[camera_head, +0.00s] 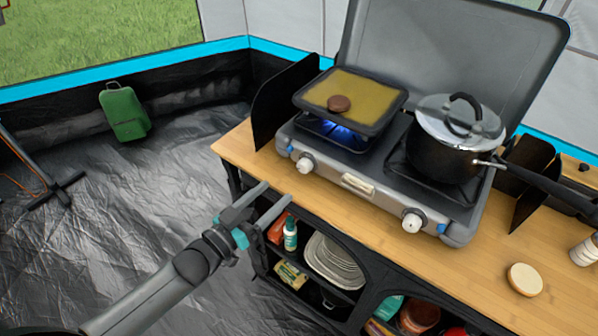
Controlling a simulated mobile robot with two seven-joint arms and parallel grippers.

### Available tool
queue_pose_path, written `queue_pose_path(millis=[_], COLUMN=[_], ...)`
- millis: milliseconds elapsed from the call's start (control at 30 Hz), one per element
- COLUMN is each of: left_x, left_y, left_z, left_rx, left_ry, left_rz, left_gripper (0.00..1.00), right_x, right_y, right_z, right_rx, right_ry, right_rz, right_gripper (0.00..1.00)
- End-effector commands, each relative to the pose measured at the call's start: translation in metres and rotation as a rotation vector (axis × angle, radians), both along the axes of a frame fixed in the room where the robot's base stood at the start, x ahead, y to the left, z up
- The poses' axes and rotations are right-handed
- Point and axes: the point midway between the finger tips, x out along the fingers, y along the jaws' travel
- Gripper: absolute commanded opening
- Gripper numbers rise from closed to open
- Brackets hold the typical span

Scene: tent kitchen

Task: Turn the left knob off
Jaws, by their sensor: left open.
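A grey camping stove (330,184) stands on the wooden counter with its lid open. Its left knob (305,163) is white and sits on the front face at the left. A blue flame (340,132) burns at the left burner, under a square pan (390,103). The right knob (413,220) is on the front face at the right. My left gripper (276,199) is open and empty, in front of the counter edge. Its fingers point up and right, below and left of the left knob, apart from it. My right gripper is not in view.
A lidded black pot (440,150) stands on the right burner, its handle reaching right. A round brown patty (339,104) lies in the pan. A bun (525,280) and a shaker (586,250) are at the right. Shelves below hold plates (335,262) and bottles.

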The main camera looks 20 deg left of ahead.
Motion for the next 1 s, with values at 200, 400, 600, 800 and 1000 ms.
queue_pose_path(millis=[200,400,600,800,1000], left_x=[0.035,0.063,0.082,0.089,0.089], left_y=[-0.015,-0.027,-0.035,-0.038,-0.038], left_z=[0.0,-0.001,-0.001,-0.001,-0.001], left_rx=[-0.001,0.001,0.0,0.001,0.001], left_ry=[-0.003,-0.001,0.0,0.002,0.002], left_rz=[0.0,0.0,0.0,0.001,0.001], left_gripper=[0.72,0.72,0.72,0.72,0.72], right_x=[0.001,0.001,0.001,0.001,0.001], right_y=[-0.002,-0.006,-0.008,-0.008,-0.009], right_z=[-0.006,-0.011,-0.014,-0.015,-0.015], right_rx=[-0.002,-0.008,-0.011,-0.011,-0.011], right_ry=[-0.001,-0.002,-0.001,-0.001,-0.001], right_rz=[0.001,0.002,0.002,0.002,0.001], right_gripper=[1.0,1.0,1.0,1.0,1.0])
